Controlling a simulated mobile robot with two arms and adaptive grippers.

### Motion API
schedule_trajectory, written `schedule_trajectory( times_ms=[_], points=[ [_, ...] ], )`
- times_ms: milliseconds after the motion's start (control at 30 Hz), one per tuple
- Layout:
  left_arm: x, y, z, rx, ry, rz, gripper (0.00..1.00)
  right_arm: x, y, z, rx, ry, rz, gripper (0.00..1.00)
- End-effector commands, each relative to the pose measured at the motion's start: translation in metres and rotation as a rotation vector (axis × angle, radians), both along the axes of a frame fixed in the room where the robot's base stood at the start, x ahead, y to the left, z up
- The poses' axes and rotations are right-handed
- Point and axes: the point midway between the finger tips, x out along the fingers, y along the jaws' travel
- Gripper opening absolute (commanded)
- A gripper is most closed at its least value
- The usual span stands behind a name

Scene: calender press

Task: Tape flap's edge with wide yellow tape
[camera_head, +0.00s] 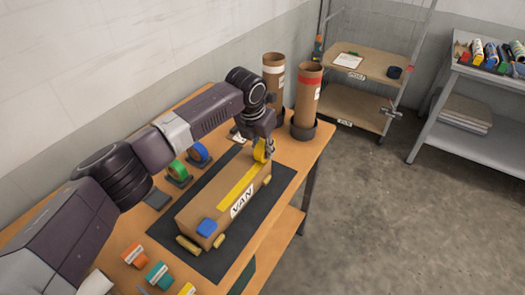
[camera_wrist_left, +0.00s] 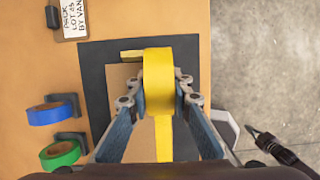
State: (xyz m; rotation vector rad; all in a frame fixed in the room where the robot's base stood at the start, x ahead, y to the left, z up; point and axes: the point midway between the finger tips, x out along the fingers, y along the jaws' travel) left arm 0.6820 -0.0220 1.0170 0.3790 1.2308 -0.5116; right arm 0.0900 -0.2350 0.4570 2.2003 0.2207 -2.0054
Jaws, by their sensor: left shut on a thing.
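A brown cardboard box (camera_head: 205,207) marked VAN lies on a black mat (camera_head: 165,232) on the wooden table. A strip of yellow tape (camera_head: 238,187) runs along the middle of its top; the strip also shows in the left wrist view (camera_wrist_left: 163,140). My left gripper (camera_head: 266,148) is shut on a wide yellow tape roll (camera_head: 260,154), at the far end of the box. In the left wrist view the roll (camera_wrist_left: 158,75) sits upright between the two fingers, in line with the strip. The flap's edge cannot be made out.
Green (camera_head: 178,171) and blue (camera_head: 198,152) tape rolls stand beside the mat. Two cardboard tubes (camera_head: 307,98) stand at the table's far end. Orange (camera_head: 134,255) and teal (camera_head: 158,274) items lie in front.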

Motion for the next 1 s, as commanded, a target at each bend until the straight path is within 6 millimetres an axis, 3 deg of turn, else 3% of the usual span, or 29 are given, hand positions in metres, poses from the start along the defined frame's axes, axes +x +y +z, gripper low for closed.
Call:
schedule_trajectory(
  times_ms=[1000],
  points=[
    [0.011,-0.008,-0.001,0.001,0.001,0.0,0.0,0.0,0.0,-0.01,0.0,0.0,0.0,0.0]
  ],
)
